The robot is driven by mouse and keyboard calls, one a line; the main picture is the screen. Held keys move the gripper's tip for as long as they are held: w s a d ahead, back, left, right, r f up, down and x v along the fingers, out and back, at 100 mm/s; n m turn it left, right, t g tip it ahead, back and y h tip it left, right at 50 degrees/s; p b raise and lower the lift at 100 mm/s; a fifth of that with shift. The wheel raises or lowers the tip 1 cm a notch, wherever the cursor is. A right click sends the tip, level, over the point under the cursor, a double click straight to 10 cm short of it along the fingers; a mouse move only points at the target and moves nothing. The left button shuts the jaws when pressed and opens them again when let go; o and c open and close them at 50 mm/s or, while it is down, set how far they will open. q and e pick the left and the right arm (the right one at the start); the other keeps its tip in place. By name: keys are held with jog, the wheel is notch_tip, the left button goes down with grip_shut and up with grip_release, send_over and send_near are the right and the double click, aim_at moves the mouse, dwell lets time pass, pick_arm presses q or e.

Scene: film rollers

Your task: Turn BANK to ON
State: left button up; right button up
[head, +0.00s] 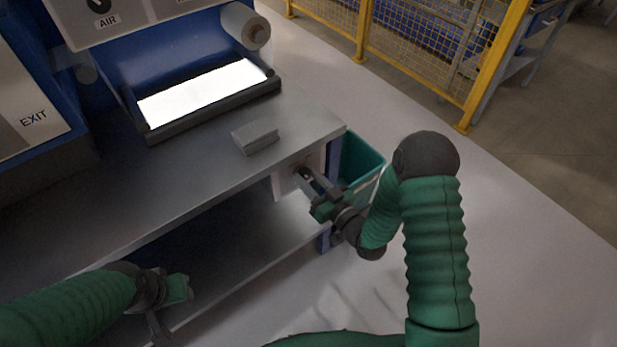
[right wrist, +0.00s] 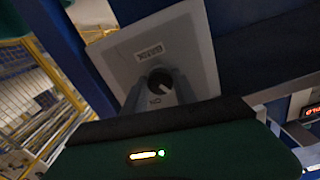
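The BANK panel (right wrist: 196,50) is a pale plate with a dark round knob (right wrist: 160,80). Its BANK label appears upside down in the right wrist view, and a small label that seems to read ON is by the knob. In the head view the panel (head: 284,187) is on the bench's front near its right corner. My right gripper (head: 306,176) points at the knob. Its two fingers are apart, one on each side of the knob; contact cannot be told. My left gripper (head: 172,308) is at the lower left, before the bench front, fingers apart and empty.
A teal bin (head: 358,160) stands right of the bench corner, close to my right arm. A small grey block (head: 255,137) lies on the bench top (head: 205,165). A lit white screen, a roller (head: 245,27) and AIR and EXIT panels are behind. A yellow fence stands farther back.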

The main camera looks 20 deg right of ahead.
grip_shut()
jog(key=shift+d+m, duration=0.1)
jog(key=shift+m, duration=0.3)
jog(key=m+p, duration=0.2)
jog(key=m, duration=0.2)
jog(key=shift+m, duration=0.4)
jog(key=m+p, duration=0.1)
jog(key=m, duration=0.2)
jog(key=shift+m+p, duration=0.3)
jog(key=shift+p, duration=0.1)
jog(key=shift+m+p, duration=0.4)
jog(key=shift+m, duration=0.8)
jog(key=shift+f+m, duration=0.1)
jog(key=shift+m, duration=0.2)
